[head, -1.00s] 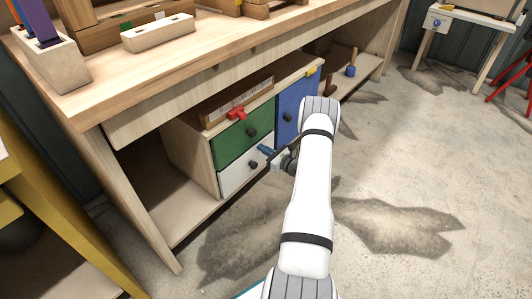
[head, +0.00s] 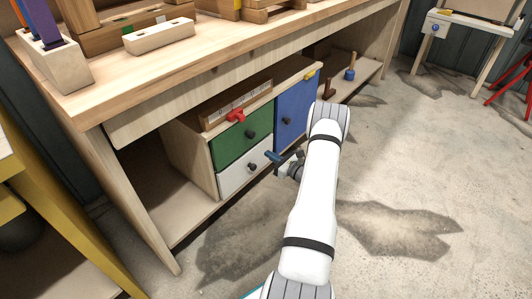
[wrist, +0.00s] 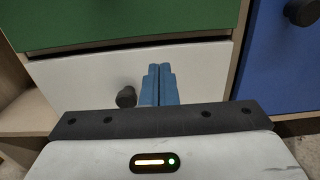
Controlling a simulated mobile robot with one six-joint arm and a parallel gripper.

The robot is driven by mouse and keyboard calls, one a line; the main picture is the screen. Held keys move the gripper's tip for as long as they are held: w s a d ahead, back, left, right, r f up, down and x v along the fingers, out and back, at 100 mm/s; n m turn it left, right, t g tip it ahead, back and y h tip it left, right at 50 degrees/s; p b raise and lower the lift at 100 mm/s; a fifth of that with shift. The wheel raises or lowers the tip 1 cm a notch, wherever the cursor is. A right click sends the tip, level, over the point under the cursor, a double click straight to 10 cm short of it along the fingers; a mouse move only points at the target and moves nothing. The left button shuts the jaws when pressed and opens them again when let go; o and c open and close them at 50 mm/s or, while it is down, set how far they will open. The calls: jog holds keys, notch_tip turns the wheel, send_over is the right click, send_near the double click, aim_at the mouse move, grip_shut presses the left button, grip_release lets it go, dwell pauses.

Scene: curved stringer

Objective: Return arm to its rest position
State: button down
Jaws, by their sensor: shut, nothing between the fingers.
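My white arm reaches over the floor in the head view toward the cabinet under the workbench. My gripper (head: 272,157) has blue fingers and is in front of the white drawer (head: 245,172), apart from it as far as the head view shows. In the wrist view the two blue fingers (wrist: 159,85) are pressed together with nothing between them. They point at the white drawer (wrist: 85,85), just right of its dark knob (wrist: 126,97). The white drawer looks slightly open or uneven below the green drawer (wrist: 120,20); I cannot tell exactly.
The wooden workbench (head: 200,75) overhangs the cabinet. A blue door (head: 293,105) is right of the drawers. A yellow frame (head: 50,220) stands at the left. The floor (head: 430,160) at the right is clear.

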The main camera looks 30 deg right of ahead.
jog(key=p+v, duration=0.2)
jog(key=v, duration=0.8)
jog(key=a+r+n+g+y+p, duration=0.2)
jog(key=a+r+n+g+p, duration=0.25)
jog(key=a+r, duration=0.5)
jog(key=w+a+r+n+g+y+p, duration=0.1)
jog(key=a+r+n+g+y+p, duration=0.35)
jog(key=r, duration=0.85)
jog(key=a+r+n+g+y+p, duration=0.1)
jog(key=a+r+n+g+p, duration=0.5)
jog(key=a+r, duration=0.55)
jog(key=s+a+r+n+g+h+p, duration=0.1)
jog(key=s+a+r+n+h+p, duration=0.3)
jog(key=r, duration=0.4)
jog(key=s+a+r+n+g+h+p, duration=0.1)
jog(key=s+a+r+n+g+p, duration=0.15)
jog(key=s+a+r+n, duration=0.45)
jog(key=s+r+n+t+h+p, duration=0.2)
jog(key=s+r+n+h+p, duration=0.1)
jog(key=r, duration=0.5)
jog(key=s+d+r+n+t+h+p, duration=0.1)
jog(key=s+r+n+h+p, duration=0.3)
jog(key=s+r+p, duration=0.2)
notch_tip(320, 180, up, 2)
jog(key=shift+s+d+r+t+p, duration=0.2)
jog(key=shift+s+t+p, duration=0.05)
jog(key=shift+t+p, duration=0.1)
